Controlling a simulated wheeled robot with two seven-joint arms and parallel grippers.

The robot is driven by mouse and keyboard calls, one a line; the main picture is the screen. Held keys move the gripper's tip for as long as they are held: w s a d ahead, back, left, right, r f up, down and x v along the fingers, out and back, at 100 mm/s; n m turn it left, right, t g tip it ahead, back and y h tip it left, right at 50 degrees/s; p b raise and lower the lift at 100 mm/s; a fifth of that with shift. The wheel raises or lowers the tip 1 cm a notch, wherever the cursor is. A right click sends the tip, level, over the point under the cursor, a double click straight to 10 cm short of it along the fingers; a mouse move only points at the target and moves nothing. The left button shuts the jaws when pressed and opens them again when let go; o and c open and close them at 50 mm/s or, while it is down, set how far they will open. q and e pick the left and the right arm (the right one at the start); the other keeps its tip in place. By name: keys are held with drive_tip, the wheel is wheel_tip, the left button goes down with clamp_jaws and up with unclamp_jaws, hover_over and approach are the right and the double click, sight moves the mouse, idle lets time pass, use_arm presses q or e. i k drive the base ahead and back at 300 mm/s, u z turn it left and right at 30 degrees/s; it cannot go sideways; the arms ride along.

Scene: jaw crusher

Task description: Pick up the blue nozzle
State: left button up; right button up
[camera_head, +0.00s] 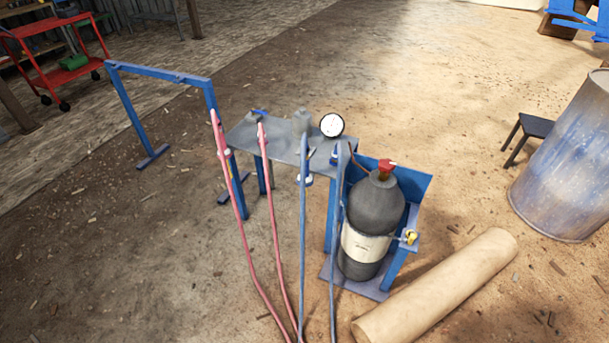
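Two blue hoses hang in front of a small grey-topped stand. One has its upper end (304,145) at the stand's front edge, with a pale fitting just below. The other has its upper end (337,153) nearer the gas cylinder. A small blue piece (259,111) also shows at the back left of the grey top (262,138). I cannot tell for certain which of these is the blue nozzle. Two red hoses (224,163) hang to the left of the blue ones. Neither of my grippers is in view.
A dark gas cylinder (375,212) with a red valve stands in a blue holder, beside a round gauge (332,125). A tan roll (437,287) lies front right. A blue frame (158,76) stands left, a barrel (568,160) right. The left foreground floor is mostly clear.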

sight(308, 176)
drive_tip(key=u, duration=4.6)
drive_tip(key=k, duration=0.35)
drive_tip(key=z, duration=0.45)
